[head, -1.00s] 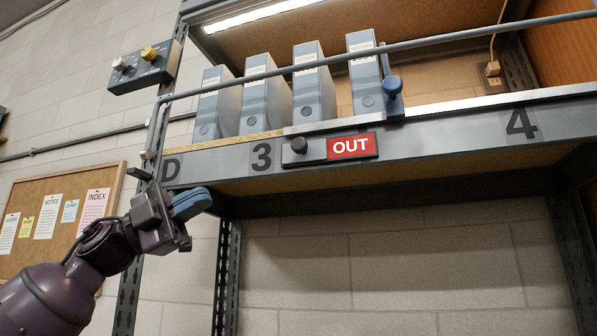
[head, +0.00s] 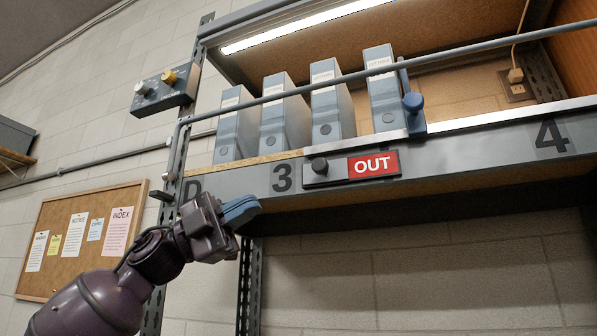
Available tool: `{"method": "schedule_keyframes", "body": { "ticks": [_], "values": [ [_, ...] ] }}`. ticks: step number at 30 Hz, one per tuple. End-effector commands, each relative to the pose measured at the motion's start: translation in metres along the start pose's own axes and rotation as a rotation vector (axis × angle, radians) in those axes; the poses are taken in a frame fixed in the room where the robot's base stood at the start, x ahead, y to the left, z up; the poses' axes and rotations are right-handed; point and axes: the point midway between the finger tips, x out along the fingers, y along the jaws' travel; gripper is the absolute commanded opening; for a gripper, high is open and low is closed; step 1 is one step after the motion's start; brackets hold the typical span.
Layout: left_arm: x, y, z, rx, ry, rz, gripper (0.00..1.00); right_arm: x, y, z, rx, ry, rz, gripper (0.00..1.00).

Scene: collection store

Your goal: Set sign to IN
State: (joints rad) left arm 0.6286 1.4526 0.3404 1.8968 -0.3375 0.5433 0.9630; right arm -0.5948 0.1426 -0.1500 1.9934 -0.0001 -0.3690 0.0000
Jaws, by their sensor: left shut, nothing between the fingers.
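The sliding sign (head: 350,168) is mounted on the grey shelf edge between the numbers 3 and 4. Its red panel reads OUT (head: 372,165). A dark round knob (head: 319,165) sits at the left end of the sign. My left gripper (head: 242,210) is in front of the shelf edge, left of the sign and slightly below it. Its blue fingers are closed together and hold nothing. They are apart from the knob. My right gripper is not in the head view.
Several blue-grey binders (head: 286,122) stand on the shelf above the sign. A grey rail (head: 440,62) runs across in front of them, with a blue-handled piece (head: 413,103) near the right binder. A control box (head: 163,92) and a cork board (head: 62,232) are at left.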

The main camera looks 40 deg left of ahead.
Motion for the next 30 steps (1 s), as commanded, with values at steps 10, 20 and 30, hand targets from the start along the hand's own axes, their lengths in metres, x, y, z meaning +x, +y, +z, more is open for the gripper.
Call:
{"method": "schedule_keyframes", "body": {
  "ticks": [10,20,30],
  "values": [
    [0.045,-0.004,-0.002,0.001,0.003,-0.002,0.0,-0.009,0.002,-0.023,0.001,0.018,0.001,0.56],
    [0.083,-0.003,-0.001,0.0,0.003,0.0,0.0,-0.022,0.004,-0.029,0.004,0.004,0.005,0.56],
    [0.096,0.0,0.0,0.0,0.0,0.0,0.0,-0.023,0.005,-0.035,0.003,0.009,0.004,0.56]
  ]
}}
